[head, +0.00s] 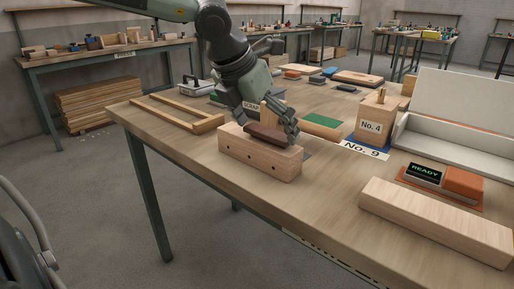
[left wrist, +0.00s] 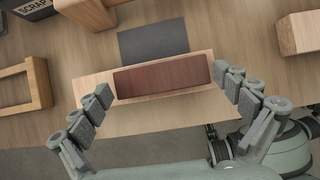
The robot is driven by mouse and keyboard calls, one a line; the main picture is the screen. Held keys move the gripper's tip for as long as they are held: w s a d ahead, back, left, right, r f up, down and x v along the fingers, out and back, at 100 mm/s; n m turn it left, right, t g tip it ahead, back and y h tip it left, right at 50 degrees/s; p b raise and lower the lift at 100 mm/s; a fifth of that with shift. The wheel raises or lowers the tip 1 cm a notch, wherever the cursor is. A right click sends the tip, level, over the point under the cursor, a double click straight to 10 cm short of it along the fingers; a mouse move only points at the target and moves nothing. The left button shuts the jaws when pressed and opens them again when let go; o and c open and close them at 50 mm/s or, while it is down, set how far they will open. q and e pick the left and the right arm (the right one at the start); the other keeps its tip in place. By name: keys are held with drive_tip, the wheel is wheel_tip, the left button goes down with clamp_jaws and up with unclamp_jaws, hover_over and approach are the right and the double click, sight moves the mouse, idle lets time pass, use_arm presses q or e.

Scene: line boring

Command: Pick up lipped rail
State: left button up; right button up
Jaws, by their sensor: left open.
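A pale wooden block (head: 258,157) with small dark holes in its front face lies near the table's front edge; I take it to be the lipped rail. A dark reddish-brown bar (head: 266,134) lies along its top. In the left wrist view, the bar (left wrist: 162,76) sits between my fingers, with the pale block (left wrist: 95,86) showing under it. My left gripper (head: 280,122) is open, its fingers spread towards the two ends of the bar. I cannot tell whether they touch it. My right gripper is not in view.
A wooden frame (head: 168,113) lies to the left. A "No. 4" block (head: 371,112), a "No. 9" label (head: 364,150), a green piece (head: 322,120) and a long pale board (head: 436,220) lie to the right, with a "READY" box (head: 424,174). Bare tabletop lies between the block and long board.

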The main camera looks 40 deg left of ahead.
use_arm(q)
drive_tip(key=shift+c, duration=0.5)
drive_tip(key=shift+r, duration=0.1)
drive_tip(key=c, duration=1.4)
drive_tip(key=shift+c, duration=0.2)
